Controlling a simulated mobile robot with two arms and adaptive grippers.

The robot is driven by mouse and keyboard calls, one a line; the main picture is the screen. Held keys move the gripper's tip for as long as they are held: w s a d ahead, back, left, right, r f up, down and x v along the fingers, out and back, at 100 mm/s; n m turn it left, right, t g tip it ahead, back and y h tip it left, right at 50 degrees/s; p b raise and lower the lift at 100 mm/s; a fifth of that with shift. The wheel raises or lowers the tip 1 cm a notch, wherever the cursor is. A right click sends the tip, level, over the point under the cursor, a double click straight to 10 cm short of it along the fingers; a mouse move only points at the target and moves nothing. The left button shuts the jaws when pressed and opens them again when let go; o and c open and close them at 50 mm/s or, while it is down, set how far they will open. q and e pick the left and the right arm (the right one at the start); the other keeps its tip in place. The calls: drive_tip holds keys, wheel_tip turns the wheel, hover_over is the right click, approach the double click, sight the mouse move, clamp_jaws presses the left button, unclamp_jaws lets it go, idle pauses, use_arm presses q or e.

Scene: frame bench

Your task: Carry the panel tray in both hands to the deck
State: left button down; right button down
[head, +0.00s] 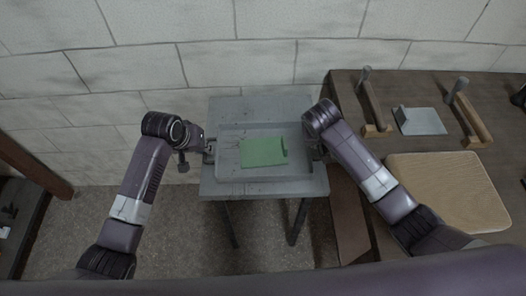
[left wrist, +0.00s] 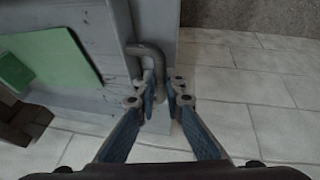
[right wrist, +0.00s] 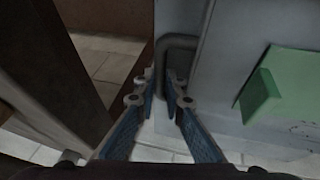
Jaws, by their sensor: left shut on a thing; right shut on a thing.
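The grey panel tray (head: 228,160) is over a small grey table, with a green panel (head: 263,152) lying in it. I cannot tell whether the tray touches the tabletop. My left gripper (head: 205,150) is at the tray's left side, shut on its bent grey handle (left wrist: 148,52), which shows in the left wrist view. My right gripper (right wrist: 161,87) is at the tray's right side, shut on the other handle (right wrist: 180,42). In the head view my right arm partly hides that grip. The green panel also shows in both wrist views (left wrist: 52,58).
The grey table (head: 262,105) stands against a pale block wall (head: 250,62). A brown bench (head: 350,90) on the right holds a light wooden board (head: 447,185), wooden frame pieces (head: 470,113) and a grey plate (head: 420,121). Another dark piece of furniture (head: 30,190) is at the left.

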use_arm(q)
drive_tip(key=shift+w+r, duration=0.1)
drive_tip(key=shift+r, duration=0.05)
use_arm(e)
drive_tip(key=shift+w+r, duration=0.15)
drive_tip(key=shift+r, duration=0.05)
